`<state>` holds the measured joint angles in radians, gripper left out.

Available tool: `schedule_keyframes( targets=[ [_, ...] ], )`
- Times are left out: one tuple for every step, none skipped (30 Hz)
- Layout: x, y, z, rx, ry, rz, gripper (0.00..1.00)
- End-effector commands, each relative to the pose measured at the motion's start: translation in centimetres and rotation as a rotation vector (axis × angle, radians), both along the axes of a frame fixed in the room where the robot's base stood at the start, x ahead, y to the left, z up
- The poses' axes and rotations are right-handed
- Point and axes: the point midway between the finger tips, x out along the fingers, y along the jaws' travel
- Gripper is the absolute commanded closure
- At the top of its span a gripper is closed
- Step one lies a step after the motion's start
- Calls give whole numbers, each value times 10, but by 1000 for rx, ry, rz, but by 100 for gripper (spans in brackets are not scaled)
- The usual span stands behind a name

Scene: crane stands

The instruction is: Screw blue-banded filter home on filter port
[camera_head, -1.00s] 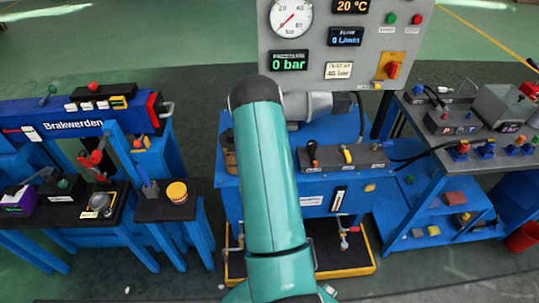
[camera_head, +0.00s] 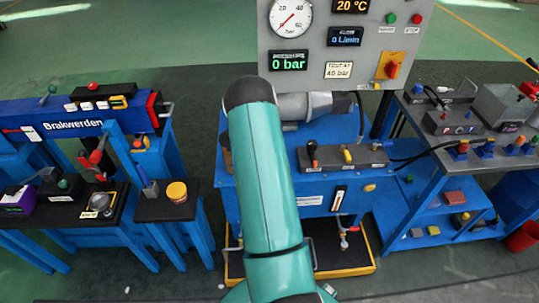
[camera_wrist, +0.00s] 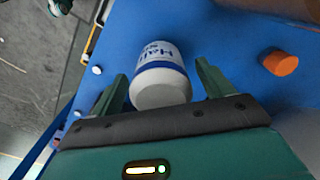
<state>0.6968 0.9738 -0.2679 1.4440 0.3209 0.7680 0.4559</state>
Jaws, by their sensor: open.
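The white filter (camera_wrist: 160,82) with a blue band and blue lettering is in the middle of the wrist view, against a blue surface. Its pale round end faces my gripper (camera_wrist: 162,70). The gripper is open, with one dark green finger on each side of the filter. A small gap shows at the left finger and at the right one, so I see no grip. The filter port cannot be made out; the filter's far end is not clearly shown. In the head view my arm hides the gripper and the filter.
An orange knob (camera_wrist: 281,62) sticks up right of the filter in the wrist view. The blue test stand (camera_head: 330,137) with its gauge panel (camera_head: 345,45) is ahead in the head view. The Brakwerden bench (camera_head: 75,127) is at left, a blue shelf table (camera_head: 440,205) at right.

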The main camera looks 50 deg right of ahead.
Motion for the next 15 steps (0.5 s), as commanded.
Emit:
schedule_keyframes(
  targets=[
    [0,0,1,0,0,0,21],
    [0,0,1,-1,-1,1,21],
    [0,0,3,-1,-1,1,21],
    [1,0,4,-1,-1,1,21],
    [1,0,6,-2,-1,1,21],
    [1,-1,9,-2,-2,1,21],
    [1,-1,11,-3,-2,1,21],
    [1,-1,13,-3,-2,1,21],
    [1,0,16,-2,-2,1,21],
    [1,0,18,-2,-1,1,21],
    [1,0,20,-1,-1,2,21],
    [1,0,23,-1,-1,2,21],
    [1,0,26,-1,-1,2,21],
    [1,0,28,-2,-2,2,21],
    [1,0,31,-2,-2,2,21]
  ],
)
